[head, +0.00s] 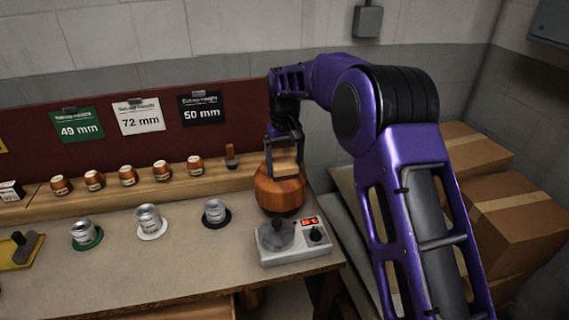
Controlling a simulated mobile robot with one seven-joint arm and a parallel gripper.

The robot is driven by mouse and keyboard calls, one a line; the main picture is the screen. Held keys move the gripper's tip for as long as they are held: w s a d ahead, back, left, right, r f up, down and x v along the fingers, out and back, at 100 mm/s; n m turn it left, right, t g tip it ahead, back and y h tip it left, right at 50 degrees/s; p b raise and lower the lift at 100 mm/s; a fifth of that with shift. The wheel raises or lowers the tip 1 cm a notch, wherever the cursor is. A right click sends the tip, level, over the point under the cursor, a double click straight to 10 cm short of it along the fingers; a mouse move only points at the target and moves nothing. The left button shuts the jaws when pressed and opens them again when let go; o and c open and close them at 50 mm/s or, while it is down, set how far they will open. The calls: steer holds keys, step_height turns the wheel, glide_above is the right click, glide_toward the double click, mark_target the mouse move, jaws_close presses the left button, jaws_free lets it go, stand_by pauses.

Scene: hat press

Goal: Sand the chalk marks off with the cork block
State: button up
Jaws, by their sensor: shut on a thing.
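My gripper (284,160) points down at the right end of the bench. Its fingers are shut on a tan block, which looks like the cork block (284,154). The block is between the fingers, just above a rounded orange-brown wooden hat form (281,191). The fingertips reach down to the top of the form. I cannot tell whether the block touches the wood. No chalk marks can be made out at this size, and the far side of the form is hidden.
A grey device (293,252) with a red display stands in front of the form. Several metal cups stand on round mats to the left, including one on a black mat (217,213). Small wooden forms line the back shelf (128,192). Cardboard boxes (525,225) fill the right.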

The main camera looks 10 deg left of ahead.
steer(key=shift+w+a+r+p, duration=0.25)
steer(key=shift+w+p, duration=0.1)
steer(key=shift+p, duration=0.25)
steer(key=shift+w+a+p, duration=0.2)
steer(key=shift+w+p, duration=0.4)
steer(key=shift+p, duration=0.1)
steer(key=shift+w+a+f, duration=0.2)
steer(key=shift+w, duration=0.15)
steer(key=shift+w+a, duration=0.35)
steer(key=shift+w, duration=0.35)
steer(key=shift+w+a, duration=0.3)
steer(key=shift+w, duration=0.35)
steer(key=shift+w+a, duration=0.35)
steer(key=shift+w, duration=0.35)
steer(key=shift+f+b, duration=0.15)
steer(key=shift+b, duration=0.6)
steer(key=shift+s+d+b, duration=0.1)
steer(key=shift+s+b, duration=0.1)
steer(key=shift+b, duration=0.25)
steer(key=shift+s+d+f+b, duration=0.1)
steer(key=shift+s+d+b, duration=0.2)
steer(key=shift+b, duration=0.8)
steer(key=s+b, duration=0.1)
steer(key=b, duration=0.1)
steer(key=s+d+b, duration=0.1)
steer(key=b, duration=0.1)
steer(key=shift+s, duration=0.25)
